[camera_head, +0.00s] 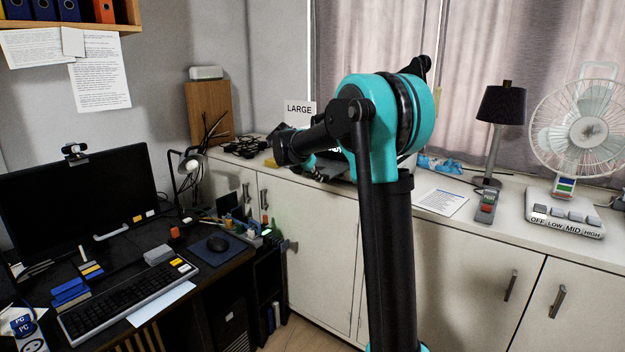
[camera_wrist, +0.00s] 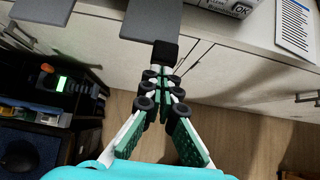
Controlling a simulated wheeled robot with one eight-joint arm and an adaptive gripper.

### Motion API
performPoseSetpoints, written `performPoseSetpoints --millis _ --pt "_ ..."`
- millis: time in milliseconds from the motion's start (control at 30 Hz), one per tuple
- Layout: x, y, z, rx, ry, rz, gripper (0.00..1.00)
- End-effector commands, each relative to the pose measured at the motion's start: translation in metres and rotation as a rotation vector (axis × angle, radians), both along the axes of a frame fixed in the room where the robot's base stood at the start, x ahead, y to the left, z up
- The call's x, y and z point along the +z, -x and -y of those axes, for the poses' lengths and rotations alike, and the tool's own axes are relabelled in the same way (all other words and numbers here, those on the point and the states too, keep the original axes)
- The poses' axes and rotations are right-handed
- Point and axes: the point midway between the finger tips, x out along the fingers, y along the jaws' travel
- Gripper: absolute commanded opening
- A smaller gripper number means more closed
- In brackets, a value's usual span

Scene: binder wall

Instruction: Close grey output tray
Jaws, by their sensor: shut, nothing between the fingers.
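In the wrist view a flat grey panel, which looks like the grey output tray (camera_wrist: 152,20), sticks out past the front edge of the counter. My gripper (camera_wrist: 165,54) is shut and empty. Its dark fingertips overlap the tray's near edge in the picture; I cannot tell whether they touch it. A second grey panel (camera_wrist: 45,9) shows at the top left of the wrist view. In the head view my arm hides most of the machine on the counter, and the tray cannot be made out there.
White cabinets (camera_head: 455,270) run under the counter. A printed sheet (camera_head: 442,201), a lamp (camera_head: 497,110) and a fan (camera_head: 585,130) stand to the right. The desk with its keyboard (camera_head: 125,298) is at the left. Bare floor (camera_wrist: 240,130) lies below my gripper.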

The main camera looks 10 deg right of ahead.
Motion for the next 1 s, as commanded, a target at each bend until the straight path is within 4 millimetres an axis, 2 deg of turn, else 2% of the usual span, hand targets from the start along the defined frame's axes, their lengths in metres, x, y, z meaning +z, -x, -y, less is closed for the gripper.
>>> performPoseSetpoints --millis 367,533,667,1000 --pt "0.0 -0.001 0.002 -0.001 0.001 0.0 0.0" --pt "0.0 -0.011 0.013 -0.004 0.0 0.0 0.0" --pt "0.0 -0.029 0.032 -0.006 0.001 0.001 0.0" --pt "0.0 -0.091 0.092 -0.004 -0.001 0.0 0.0"
